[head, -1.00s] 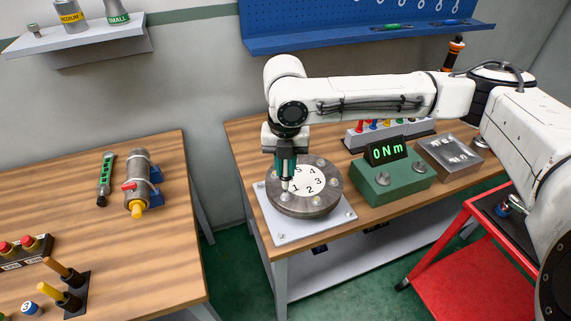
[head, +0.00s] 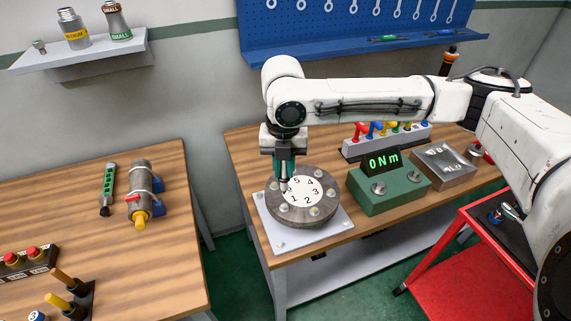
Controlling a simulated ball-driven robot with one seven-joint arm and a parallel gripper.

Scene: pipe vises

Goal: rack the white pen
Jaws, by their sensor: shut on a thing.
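My gripper (head: 284,170) points down over the left side of the round grey flange (head: 325,211) with a white numbered face. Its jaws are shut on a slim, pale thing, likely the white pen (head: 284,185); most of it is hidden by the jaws. Its lower end is close to the flange's left edge; I cannot tell if it touches.
A silver box (head: 446,166) stands right of the torque box. A red cart (head: 465,262) is at the right. A blue pegboard hangs behind.

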